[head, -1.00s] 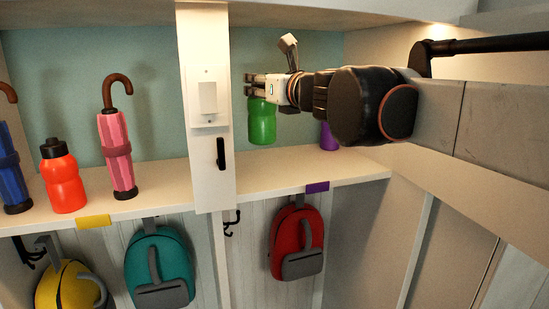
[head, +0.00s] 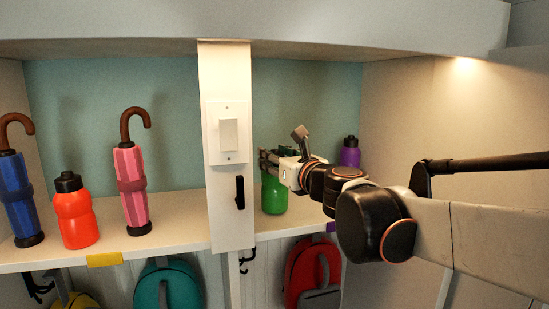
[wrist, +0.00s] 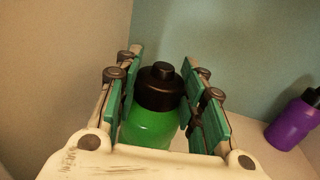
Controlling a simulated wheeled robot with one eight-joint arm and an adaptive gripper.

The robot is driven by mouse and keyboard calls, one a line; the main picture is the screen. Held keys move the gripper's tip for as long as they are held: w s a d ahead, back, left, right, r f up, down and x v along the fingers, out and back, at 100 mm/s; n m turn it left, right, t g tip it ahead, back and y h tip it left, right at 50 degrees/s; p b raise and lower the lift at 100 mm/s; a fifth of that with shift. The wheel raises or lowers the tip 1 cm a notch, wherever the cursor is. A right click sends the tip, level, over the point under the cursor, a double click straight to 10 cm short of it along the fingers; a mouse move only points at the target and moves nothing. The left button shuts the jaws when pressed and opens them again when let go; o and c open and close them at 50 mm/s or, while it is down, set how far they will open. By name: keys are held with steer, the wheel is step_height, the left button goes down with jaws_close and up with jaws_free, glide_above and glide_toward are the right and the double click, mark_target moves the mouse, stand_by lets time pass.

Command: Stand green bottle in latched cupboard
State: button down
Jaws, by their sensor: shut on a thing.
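The green bottle (head: 273,194) is upright in the right compartment of the shelf, just right of the white upright panel (head: 229,75). Its base is at or very near the shelf board; exact contact cannot be told. My gripper (head: 270,160) is shut on its upper part, reaching in from the right. In the wrist view, the green bottle (wrist: 148,133) with its black cap sits between the two fingers. The upright panel carries a white plate with a raised block (head: 229,135) and a black handle (head: 240,192).
A purple bottle (head: 350,152) stands right of the green one, behind my arm. The left compartment holds a red bottle (head: 75,215), a pink umbrella (head: 132,180) and a blue umbrella (head: 18,200). Red (head: 313,270) and teal (head: 165,285) backpacks hang below.

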steer(key=shift+f, duration=0.1)
steer(key=shift+f, duration=0.2)
steer(key=c, duration=1)
jaws_free()
steer(key=shift+c, duration=0.2)
steer(key=shift+r, duration=0.2)
steer(key=b+v, duration=0.2)
steer(key=v, duration=1)
